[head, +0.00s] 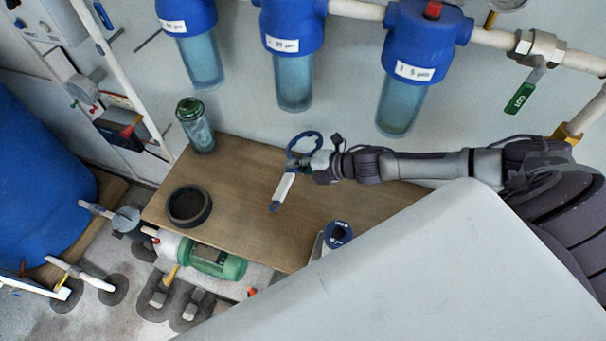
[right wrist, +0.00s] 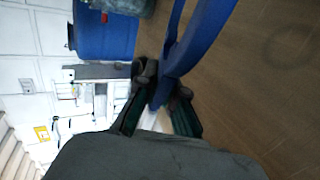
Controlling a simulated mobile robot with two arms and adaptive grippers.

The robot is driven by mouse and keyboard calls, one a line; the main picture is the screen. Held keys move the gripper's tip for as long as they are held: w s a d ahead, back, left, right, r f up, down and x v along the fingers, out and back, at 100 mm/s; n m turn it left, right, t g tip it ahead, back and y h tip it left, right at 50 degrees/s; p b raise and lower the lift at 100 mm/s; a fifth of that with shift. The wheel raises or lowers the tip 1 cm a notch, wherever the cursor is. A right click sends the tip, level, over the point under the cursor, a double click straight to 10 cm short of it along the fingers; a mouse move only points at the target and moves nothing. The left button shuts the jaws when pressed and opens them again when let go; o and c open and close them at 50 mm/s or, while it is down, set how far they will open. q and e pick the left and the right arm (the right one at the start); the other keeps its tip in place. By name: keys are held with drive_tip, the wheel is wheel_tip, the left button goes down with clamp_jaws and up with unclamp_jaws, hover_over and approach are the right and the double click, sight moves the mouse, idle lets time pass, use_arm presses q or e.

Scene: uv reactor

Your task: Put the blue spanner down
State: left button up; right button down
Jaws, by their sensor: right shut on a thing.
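The blue spanner (head: 304,143) has a blue ring end and a pale handle (head: 283,188) that points down and left in the head view. My right gripper (head: 308,160) is shut on it, over the wooden bench top (head: 255,226). In the right wrist view the spanner (right wrist: 180,62) shows as a large blue band between the fingertips of my right gripper (right wrist: 163,95). I cannot tell whether the spanner touches the bench. My left gripper is not in view.
A dark ring (head: 189,206) and a green-capped clear canister (head: 196,126) stand on the bench's left part. A blue-topped item (head: 337,234) is at its front right. Blue filter housings (head: 409,70) hang behind. The bench middle is clear.

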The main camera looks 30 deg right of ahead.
sight(295, 191)
drive_tip(key=shift+d+f, duration=0.15)
drive_tip(key=f+b, duration=0.3)
drive_tip(key=shift+a+b, duration=0.3)
drive_tip(key=shift+a, duration=0.1)
wheel_tip(295, 191, down, 5)
drive_tip(key=b, duration=0.4)
drive_tip(key=shift+d+b, duration=0.15)
drive_tip(key=shift+b, duration=0.2)
drive_tip(key=shift+f+b, duration=0.55)
drive_tip(key=shift+f, duration=0.2)
